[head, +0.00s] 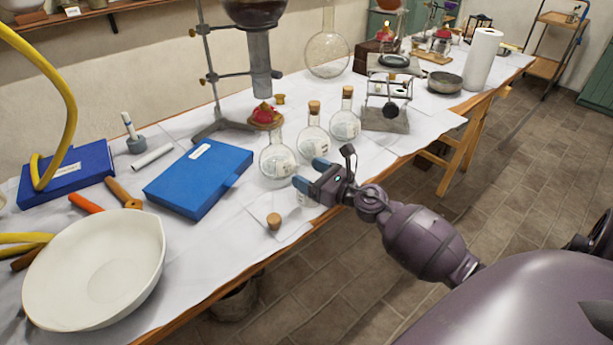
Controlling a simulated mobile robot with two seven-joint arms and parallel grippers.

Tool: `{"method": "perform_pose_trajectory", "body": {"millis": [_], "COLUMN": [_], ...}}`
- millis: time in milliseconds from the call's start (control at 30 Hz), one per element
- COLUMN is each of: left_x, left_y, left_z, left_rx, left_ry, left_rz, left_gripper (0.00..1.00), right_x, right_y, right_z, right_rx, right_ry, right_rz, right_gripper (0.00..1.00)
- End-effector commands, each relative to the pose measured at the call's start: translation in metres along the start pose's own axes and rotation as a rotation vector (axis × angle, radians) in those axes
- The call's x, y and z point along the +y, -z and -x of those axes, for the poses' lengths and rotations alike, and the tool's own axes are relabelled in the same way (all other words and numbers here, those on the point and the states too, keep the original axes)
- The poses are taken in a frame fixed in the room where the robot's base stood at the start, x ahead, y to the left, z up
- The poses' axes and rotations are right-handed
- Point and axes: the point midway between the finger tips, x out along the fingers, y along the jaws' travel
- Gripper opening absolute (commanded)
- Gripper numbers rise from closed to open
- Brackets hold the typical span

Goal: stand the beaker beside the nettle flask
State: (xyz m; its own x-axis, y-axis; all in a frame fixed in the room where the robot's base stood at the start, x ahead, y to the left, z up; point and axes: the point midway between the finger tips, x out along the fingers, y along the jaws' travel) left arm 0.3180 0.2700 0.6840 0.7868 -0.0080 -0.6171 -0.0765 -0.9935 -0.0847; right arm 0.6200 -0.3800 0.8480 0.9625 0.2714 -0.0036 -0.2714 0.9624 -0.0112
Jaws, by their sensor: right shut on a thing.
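My right gripper (310,174) is at the table's front edge, its blue fingertips just right of the uncorked flask. It is shut on a small clear glass thing, which I take for the beaker (303,199); the fingers hide most of it. Three round glass flasks with labels stand in a slanting row: an uncorked one (278,161), a corked one (313,142) and another corked one (345,124). The labels are too small to read, so I cannot tell which is the nettle flask. My left gripper is out of view.
A loose cork (274,221) is on the white-covered table (215,255) near the front edge. A blue book (198,178) and a large white bowl (95,270) are to the left.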

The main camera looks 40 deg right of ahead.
Motion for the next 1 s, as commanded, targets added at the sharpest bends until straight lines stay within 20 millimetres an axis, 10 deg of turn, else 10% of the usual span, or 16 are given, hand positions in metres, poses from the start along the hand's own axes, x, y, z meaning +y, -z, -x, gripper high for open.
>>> {"method": "perform_pose_trajectory", "body": {"millis": [467, 500, 633, 1000], "left_x": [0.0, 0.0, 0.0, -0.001], "left_y": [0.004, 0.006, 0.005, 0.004], "left_z": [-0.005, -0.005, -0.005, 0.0], "left_rx": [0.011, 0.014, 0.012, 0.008], "left_ry": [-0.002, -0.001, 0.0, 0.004], "left_rz": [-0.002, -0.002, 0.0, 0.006], "left_gripper": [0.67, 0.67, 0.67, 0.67], "right_x": [0.0, 0.0, 0.0, 0.0], "right_y": [0.005, 0.003, 0.002, -0.003], "right_z": [0.0, 0.0, 0.0, 0.0], "right_rx": [-0.001, -0.002, -0.003, -0.006], "right_ry": [0.0, 0.0, 0.0, 0.0], "right_rz": [0.0, 0.0, 0.001, 0.002], "right_gripper": [0.48, 0.78, 0.98, 0.98]}}
